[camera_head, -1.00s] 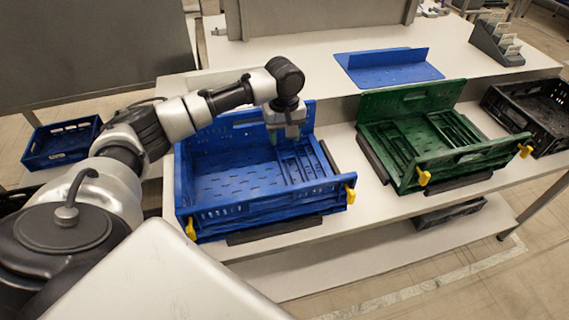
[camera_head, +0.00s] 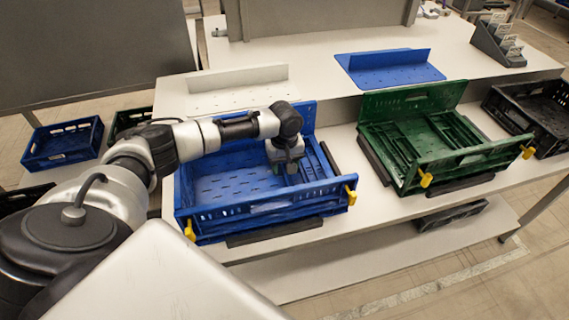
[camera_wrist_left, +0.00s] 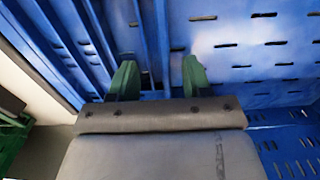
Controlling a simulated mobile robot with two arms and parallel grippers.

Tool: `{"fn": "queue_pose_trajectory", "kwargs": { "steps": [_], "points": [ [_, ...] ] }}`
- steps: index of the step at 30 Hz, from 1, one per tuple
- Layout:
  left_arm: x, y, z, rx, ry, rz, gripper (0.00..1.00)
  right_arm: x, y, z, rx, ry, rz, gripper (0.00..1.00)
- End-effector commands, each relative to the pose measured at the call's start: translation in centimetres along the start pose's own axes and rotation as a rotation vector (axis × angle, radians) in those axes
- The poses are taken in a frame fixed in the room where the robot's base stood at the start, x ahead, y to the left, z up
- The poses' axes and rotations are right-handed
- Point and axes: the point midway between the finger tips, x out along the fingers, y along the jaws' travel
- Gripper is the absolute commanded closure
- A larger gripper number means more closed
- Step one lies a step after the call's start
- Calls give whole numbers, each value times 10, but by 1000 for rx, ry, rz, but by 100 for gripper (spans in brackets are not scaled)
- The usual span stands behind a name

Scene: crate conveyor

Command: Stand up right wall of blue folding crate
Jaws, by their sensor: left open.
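The blue folding crate (camera_head: 262,215) stands on the white bench, with its back, left and front walls upright. Its right wall (camera_head: 313,167) lies folded down inside, over the right part of the floor. In the left wrist view the ribbed right wall (camera_wrist_left: 75,45) fills the upper left, beside the slotted floor (camera_wrist_left: 260,45). My left gripper (camera_head: 286,170) is low inside the crate, at the inner edge of the folded wall. Its two green fingers (camera_wrist_left: 160,78) are apart, pointing down near that edge. I cannot tell whether they touch it. My right gripper is not in view.
A green crate (camera_head: 440,165) with yellow latches stands to the right, and a black crate (camera_head: 535,105) beyond it. A white plate (camera_head: 235,95) and a blue plate (camera_head: 390,72) lie behind. More crates (camera_head: 62,145) are on the left.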

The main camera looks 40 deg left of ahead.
Motion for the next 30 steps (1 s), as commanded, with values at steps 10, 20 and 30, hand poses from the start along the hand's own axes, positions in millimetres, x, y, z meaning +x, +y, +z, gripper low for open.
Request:
{"fn": "queue_pose_trajectory", "kwargs": {
  "steps": [10, 20, 30],
  "points": [
    [0, 0, 0, 0, 0, 0, 76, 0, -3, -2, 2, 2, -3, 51],
    [0, 0, 0, 0, 0, 0, 100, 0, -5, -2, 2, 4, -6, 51],
    [-15, -10, -11, -3, -2, -74, 100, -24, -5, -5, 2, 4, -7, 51]
  ]
}}
